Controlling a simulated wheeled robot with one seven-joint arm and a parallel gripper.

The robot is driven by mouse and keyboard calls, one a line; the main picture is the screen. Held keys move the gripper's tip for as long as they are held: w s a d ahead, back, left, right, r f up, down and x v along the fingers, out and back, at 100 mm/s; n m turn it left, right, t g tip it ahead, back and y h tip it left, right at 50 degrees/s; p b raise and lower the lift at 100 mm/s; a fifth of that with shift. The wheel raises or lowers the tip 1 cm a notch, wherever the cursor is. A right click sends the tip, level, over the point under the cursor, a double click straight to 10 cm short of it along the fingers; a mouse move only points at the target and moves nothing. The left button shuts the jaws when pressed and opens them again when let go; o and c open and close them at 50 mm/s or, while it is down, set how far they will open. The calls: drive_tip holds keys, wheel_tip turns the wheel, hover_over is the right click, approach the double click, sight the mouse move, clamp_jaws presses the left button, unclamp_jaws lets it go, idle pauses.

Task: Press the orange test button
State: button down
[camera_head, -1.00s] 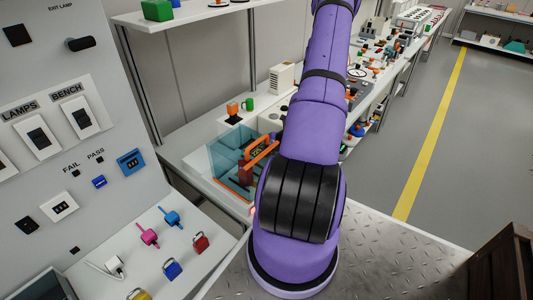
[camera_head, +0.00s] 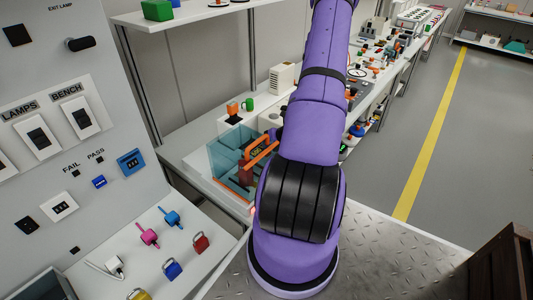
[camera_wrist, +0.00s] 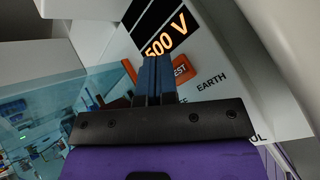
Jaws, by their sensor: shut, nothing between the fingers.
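The orange test button (camera_wrist: 184,68) shows in the wrist view, with the letters "EST" visible and the rest covered by my fingers. It sits on a light panel below a lit "500 V" display (camera_wrist: 166,36). My gripper (camera_wrist: 154,60) is shut and empty, its dark blue fingertips overlapping the button's left part in the picture. I cannot tell whether they touch it. In the head view my purple arm hides the button, and my gripper cannot be made out clearly.
Clear teal-tinted walls (camera_head: 224,153) with an orange bar (camera_head: 262,152) stand on the bench left of my arm. The wrist view shows the label "EARTH" (camera_wrist: 211,82) right of the button. A grey switch panel (camera_head: 115,120) stands at the left.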

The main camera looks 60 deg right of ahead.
drive_tip(key=shift+r, duration=2.5)
drive_tip(key=shift+s, duration=0.1)
